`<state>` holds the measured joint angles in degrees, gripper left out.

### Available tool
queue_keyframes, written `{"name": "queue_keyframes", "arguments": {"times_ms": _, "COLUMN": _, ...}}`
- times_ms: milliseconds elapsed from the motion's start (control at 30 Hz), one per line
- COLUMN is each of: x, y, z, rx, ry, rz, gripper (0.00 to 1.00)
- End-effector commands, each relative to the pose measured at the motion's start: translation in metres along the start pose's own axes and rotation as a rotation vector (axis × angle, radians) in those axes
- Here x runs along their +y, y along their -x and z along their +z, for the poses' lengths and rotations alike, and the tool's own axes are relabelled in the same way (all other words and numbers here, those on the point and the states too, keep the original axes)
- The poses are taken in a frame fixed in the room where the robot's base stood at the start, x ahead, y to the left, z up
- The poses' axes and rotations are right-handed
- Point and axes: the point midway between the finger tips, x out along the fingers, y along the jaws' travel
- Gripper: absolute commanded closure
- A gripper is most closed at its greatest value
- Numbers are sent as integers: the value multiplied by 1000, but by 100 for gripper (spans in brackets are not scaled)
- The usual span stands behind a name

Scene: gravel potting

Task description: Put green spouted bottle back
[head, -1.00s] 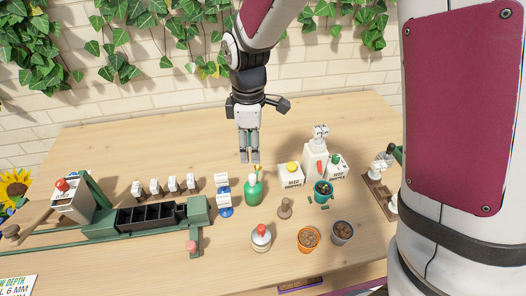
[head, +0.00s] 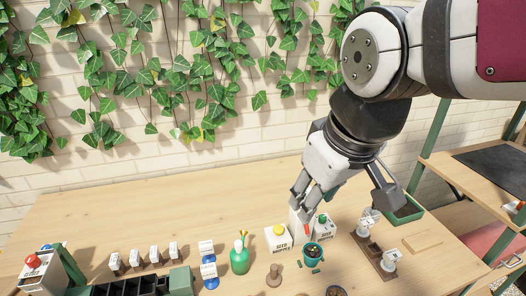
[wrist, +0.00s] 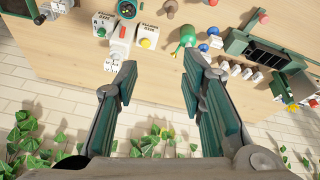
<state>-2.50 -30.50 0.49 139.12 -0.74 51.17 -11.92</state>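The green spouted bottle (head: 239,261) stands upright on the wooden table in the head view. My gripper (head: 306,206) is raised in front of the white seed hoppers, to the right of the bottle. In the wrist view my gripper (wrist: 156,72) is open, with only bare table and wall between its fingers.
A blue-and-white stand (head: 209,270) is just left of the bottle. A seed hopper (head: 278,238) with a yellow knob and a dark green pot (head: 313,254) stand to its right. A brown knobbed tool (head: 274,275) is in front. The table behind the bottle is clear.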

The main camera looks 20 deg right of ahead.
Motion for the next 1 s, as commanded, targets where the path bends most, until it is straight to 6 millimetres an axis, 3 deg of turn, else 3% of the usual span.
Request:
{"name": "queue_keyframes", "arguments": {"times_ms": 100, "x": 2, "y": 14, "z": 24, "rx": 48, "ry": -134, "rz": 16, "gripper": 63}}
{"name": "queue_keyframes", "arguments": {"times_ms": 300, "x": 2, "y": 21, "z": 43, "rx": 82, "ry": -251, "rz": 23, "gripper": 63}}
{"name": "queue_keyframes", "arguments": {"times_ms": 1000, "x": 2, "y": 21, "z": 44, "rx": 85, "ry": -262, "rz": 23, "gripper": 63}}
